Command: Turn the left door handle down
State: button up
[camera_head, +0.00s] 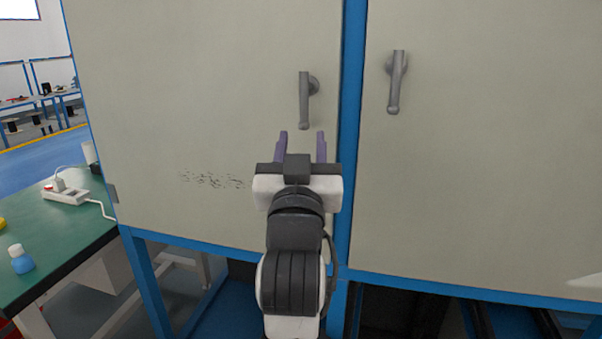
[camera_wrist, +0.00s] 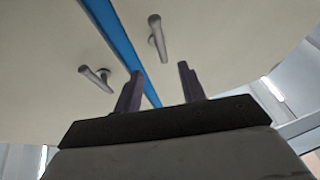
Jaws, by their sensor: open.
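The left door handle (camera_head: 304,100) is a grey lever on the left door, with its mount near the top right. It hangs straight down. In the wrist view, which looks upside down, the left handle (camera_wrist: 160,42) appears right of the blue post. My gripper (camera_head: 302,142) is open and empty, with its two purple-grey fingers pointing up toward the door. In the head view the fingertips lie just below the handle's lower end. The fingers (camera_wrist: 160,72) also show apart in the wrist view, with nothing between them. No contact with the handle shows.
A similar grey handle (camera_head: 396,82) hangs down on the right door (camera_head: 480,170). A blue post (camera_head: 350,130) stands between the doors. A green-topped table (camera_head: 45,245) with a white power strip (camera_head: 66,196) and a blue bottle (camera_head: 21,259) is at the left.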

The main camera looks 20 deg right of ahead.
jog(key=shift+s+a+f+b, duration=0.15)
jog(key=shift+s+f+b, duration=0.2)
jog(key=shift+b, duration=0.4)
jog(key=shift+s+r, duration=0.15)
jog(key=shift+a, duration=0.15)
